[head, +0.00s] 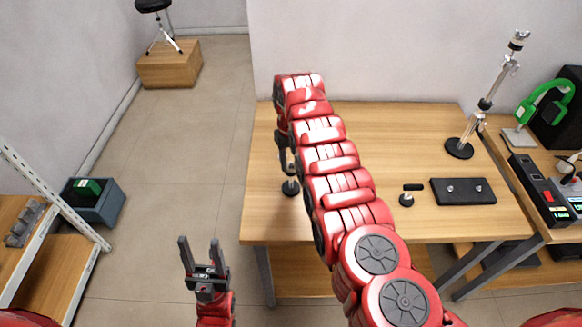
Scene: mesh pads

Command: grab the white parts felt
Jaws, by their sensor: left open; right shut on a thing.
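I cannot make out any white felt in the head view. My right arm reaches across the wooden table (390,135), and its gripper (289,172) points down near the table's left edge. It is shut on what looks like a small metal post with a round black base (290,188). The fingers and arm hide the post's top, and I cannot tell whether the base touches the table. My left gripper (200,243) is open and empty, pointing up over the floor left of the table.
A black plate with two knobs (463,191), a small post with a black bar (406,198) and a tall metal stand (459,148) are on the table's right. A side bench (550,235) holds devices. A grey bin (95,205) stands at left. The floor between is clear.

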